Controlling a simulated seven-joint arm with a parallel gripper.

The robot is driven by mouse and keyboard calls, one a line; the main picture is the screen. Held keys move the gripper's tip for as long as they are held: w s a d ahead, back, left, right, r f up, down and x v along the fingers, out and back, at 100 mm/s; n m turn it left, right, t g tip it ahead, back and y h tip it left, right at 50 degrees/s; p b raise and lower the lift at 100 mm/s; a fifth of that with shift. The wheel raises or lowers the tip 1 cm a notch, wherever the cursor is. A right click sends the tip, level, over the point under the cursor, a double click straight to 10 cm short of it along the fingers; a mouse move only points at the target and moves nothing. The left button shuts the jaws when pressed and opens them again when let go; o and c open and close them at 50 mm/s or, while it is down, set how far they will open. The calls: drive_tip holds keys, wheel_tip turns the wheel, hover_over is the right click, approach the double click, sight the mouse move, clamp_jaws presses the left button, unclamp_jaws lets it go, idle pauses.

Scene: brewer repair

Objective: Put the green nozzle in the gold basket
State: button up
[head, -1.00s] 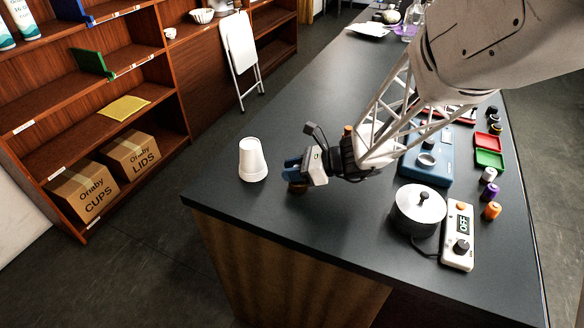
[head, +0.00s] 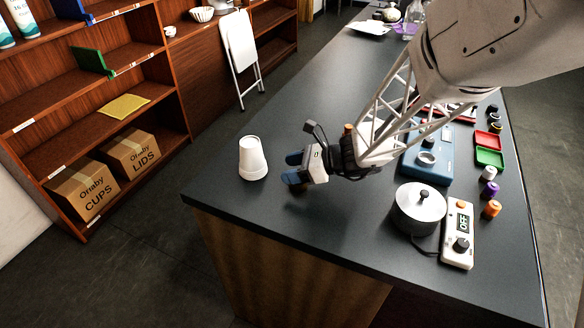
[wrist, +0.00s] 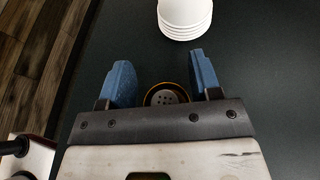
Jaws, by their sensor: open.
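My gripper (head: 288,168) is low over the near left part of the dark counter, its two blue fingers apart. In the wrist view my gripper (wrist: 160,85) is open, and a small round piece with a gold rim and a grey face with holes (wrist: 164,95) lies between and below the fingers. It looks like the gold basket; its lower part is hidden by the gripper body. In the head view only a brownish bit of it (head: 299,189) shows under the fingers. I cannot make out a green nozzle in either view.
A stack of white cups (head: 252,158) stands just left of my gripper. A silver pot (head: 418,207), a white control box (head: 458,235), a blue machine (head: 430,172), red and green trays (head: 489,157) and several small coloured knobs are at the right. The counter's front is clear.

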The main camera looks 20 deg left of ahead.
wheel_tip(320, 180, up, 7)
idle(0.7)
drive_tip(key=shift+d, duration=0.1)
idle(0.5)
drive_tip(key=shift+d+r, duration=0.15)
drive_tip(key=shift+d, duration=0.1)
drive_tip(key=s+d+r+n+t+h, duration=0.2)
drive_tip(key=s+d+n+h, duration=0.2)
drive_tip(key=d, duration=1)
drive_tip(key=s+d+r+n+t+h, duration=0.2)
drive_tip(key=s+d+n, duration=0.4)
drive_tip(key=d, duration=0.9)
drive_tip(key=s+d+r+n+t+h, duration=0.2)
drive_tip(key=s+d+r+n+h, duration=0.2)
drive_tip(key=d, duration=1)
drive_tip(key=s+h, duration=0.3)
drive_tip(key=s, duration=0.2)
drive_tip(key=shift+d+r+n, duration=0.15)
drive_tip(key=shift+d+n, duration=0.05)
drive_tip(key=shift+n, duration=0.2)
